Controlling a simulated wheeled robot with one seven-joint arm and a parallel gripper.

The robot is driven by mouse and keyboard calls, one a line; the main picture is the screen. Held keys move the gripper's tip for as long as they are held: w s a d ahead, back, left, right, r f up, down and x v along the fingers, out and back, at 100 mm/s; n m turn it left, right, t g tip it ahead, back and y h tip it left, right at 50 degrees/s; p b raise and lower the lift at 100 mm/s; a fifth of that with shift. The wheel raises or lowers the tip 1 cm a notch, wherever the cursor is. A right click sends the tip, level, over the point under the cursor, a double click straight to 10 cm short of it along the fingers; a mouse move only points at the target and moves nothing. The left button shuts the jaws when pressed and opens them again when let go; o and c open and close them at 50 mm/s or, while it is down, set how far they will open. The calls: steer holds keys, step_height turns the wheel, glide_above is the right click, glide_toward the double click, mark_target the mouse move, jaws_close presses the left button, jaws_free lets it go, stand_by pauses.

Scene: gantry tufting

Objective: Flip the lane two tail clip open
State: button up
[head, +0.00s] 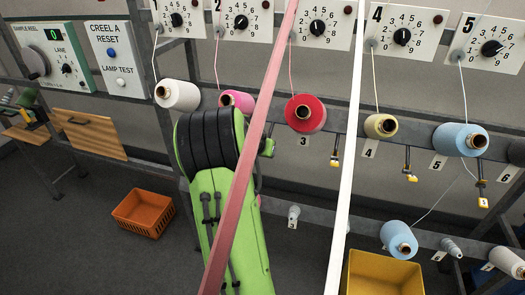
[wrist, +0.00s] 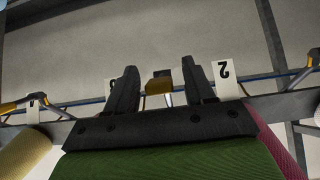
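My gripper (wrist: 160,68) shows in the wrist view as two black fingers, apart with a gap between them. A yellow tail clip (wrist: 158,86) with a dark upper part shows in that gap. It is just left of an upside-down "2" label (wrist: 225,78), so it appears to be the lane two clip. I cannot tell whether a finger touches it or how far its lever is open. The pink lane two cone (head: 243,103) is partly covered by the arm.
Other yellow clips hang at lane three (head: 335,161), lane four (head: 411,177) and lane five (head: 482,202). A horizontal rail carries the cones, including the red one (head: 301,119). An orange crate (head: 143,225) stands on the floor, with a yellow bin (head: 385,274) at front right.

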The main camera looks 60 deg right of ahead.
steer(key=v, duration=1.5)
steer(key=shift+a+r, duration=0.2)
steer(key=shift+a, duration=0.15)
